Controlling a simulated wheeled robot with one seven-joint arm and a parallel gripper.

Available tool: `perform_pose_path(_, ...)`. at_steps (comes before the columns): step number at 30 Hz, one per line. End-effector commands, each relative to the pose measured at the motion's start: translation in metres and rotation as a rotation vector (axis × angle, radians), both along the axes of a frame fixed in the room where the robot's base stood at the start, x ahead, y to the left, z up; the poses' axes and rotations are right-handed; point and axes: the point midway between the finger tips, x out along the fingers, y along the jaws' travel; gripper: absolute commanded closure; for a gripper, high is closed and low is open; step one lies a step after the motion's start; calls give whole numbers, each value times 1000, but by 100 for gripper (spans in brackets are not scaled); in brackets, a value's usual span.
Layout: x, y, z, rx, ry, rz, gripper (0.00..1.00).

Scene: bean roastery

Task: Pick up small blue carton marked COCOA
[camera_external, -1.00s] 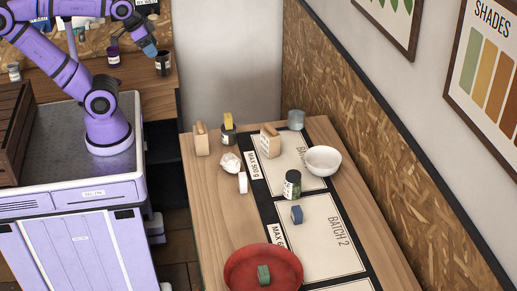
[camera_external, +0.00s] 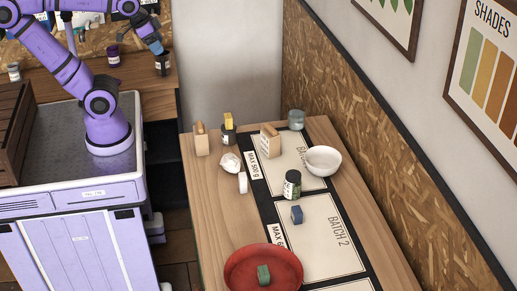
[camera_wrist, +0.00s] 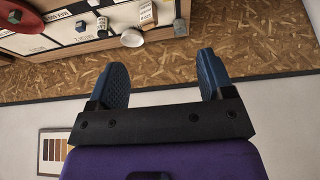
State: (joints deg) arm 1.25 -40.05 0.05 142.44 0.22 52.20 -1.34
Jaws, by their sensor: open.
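In the wrist view a small blue block (camera_wrist: 80,26) at the upper left appears to be the same carton. My gripper (camera_external: 155,48) is high at the upper left in the external view, well away from the carton. In the wrist view my gripper (camera_wrist: 162,72) shows two blue fingers spread apart with nothing between them.
A dark jar (camera_external: 292,186) stands just behind the carton, and a white bowl (camera_external: 323,161) is behind it to the right. A red tray (camera_external: 240,276) with a green block (camera_external: 263,274) is in front. A chipboard wall (camera_external: 350,140) borders the table's right side.

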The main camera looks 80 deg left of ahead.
Motion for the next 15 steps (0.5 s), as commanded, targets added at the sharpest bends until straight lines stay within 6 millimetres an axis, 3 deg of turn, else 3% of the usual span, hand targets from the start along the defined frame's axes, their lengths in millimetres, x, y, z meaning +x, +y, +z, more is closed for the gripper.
perform_pose_path(8,81,-30,19,-26,69,-8,26)
perform_pose_path(15,154,-69,18,-42,128,-8,26)
